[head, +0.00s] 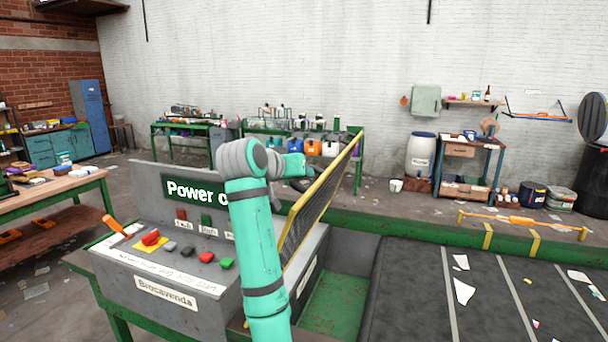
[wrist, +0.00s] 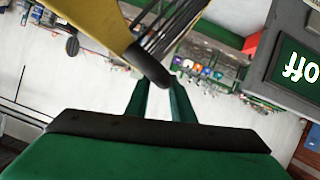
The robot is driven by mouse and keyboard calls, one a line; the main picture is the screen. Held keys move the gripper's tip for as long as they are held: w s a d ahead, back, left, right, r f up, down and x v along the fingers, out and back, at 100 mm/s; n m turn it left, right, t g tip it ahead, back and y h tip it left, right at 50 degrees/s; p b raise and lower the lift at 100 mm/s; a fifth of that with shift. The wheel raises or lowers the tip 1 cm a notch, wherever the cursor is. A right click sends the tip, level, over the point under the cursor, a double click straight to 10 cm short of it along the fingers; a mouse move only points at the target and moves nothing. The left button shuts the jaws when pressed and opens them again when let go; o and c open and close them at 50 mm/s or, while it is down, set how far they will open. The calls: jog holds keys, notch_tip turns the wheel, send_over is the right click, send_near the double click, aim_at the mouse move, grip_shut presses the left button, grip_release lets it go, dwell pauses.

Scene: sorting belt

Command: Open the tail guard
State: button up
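The tail guard (head: 318,205) is a yellow-framed dark mesh panel. In the head view it stands tilted up steeply, at the right end of the grey control box. In the wrist view its yellow frame (wrist: 95,25) comes in from the upper left and ends in a dark rounded tip. My gripper (head: 300,182) is behind my arm at the guard's left side and mostly hidden in the head view. In the wrist view its two green fingers (wrist: 162,82) are close together with a narrow gap. The dark tip overlaps the fingertips; whether it is gripped is unclear.
The control box (head: 165,290) carries coloured buttons, an orange-handled lever (head: 115,227) and a sign (head: 195,192) starting "Power o". The dark belt (head: 490,295) lies to the right, with paper scraps on it. A green rail (head: 410,223) runs behind it. Workbenches stand farther back.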

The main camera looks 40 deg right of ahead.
jog(key=v, duration=0.8)
jog(key=shift+a, duration=0.3)
jog(key=shift+s+d, duration=0.1)
jog(key=shift+s, duration=0.1)
